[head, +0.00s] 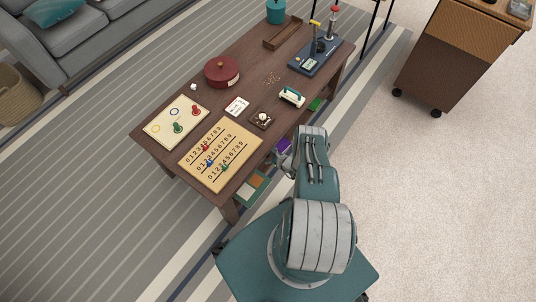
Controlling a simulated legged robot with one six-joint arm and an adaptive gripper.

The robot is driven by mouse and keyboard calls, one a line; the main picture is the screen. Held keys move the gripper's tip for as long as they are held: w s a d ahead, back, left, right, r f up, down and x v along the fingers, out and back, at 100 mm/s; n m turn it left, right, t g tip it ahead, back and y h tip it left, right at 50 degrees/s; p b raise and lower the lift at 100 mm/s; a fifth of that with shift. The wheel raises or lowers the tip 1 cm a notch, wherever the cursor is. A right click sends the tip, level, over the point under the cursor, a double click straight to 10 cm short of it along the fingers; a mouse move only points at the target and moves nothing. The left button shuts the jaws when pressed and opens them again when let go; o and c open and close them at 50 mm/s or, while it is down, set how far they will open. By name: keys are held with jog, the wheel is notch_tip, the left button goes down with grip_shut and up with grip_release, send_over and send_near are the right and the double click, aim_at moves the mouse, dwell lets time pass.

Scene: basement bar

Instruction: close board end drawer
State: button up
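The wooden table (189,88) has a number board (220,148) with coloured pegs at its near end. Below the table's right edge, near that board end, a green-edged open compartment (262,194) shows, with orange and pale items in it. It looks like a pulled-out drawer, but its front is not clear. My arm reaches forward along the table's right side. My gripper is not visible, so its state and any contact are hidden.
A purple item (284,145) and a green item (315,104) show along the table's right edge. A tan game board (178,121), red pot (222,72) and blue device (314,58) stand on top. A wheeled cabinet (446,66) is at upper right; floor between is clear.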

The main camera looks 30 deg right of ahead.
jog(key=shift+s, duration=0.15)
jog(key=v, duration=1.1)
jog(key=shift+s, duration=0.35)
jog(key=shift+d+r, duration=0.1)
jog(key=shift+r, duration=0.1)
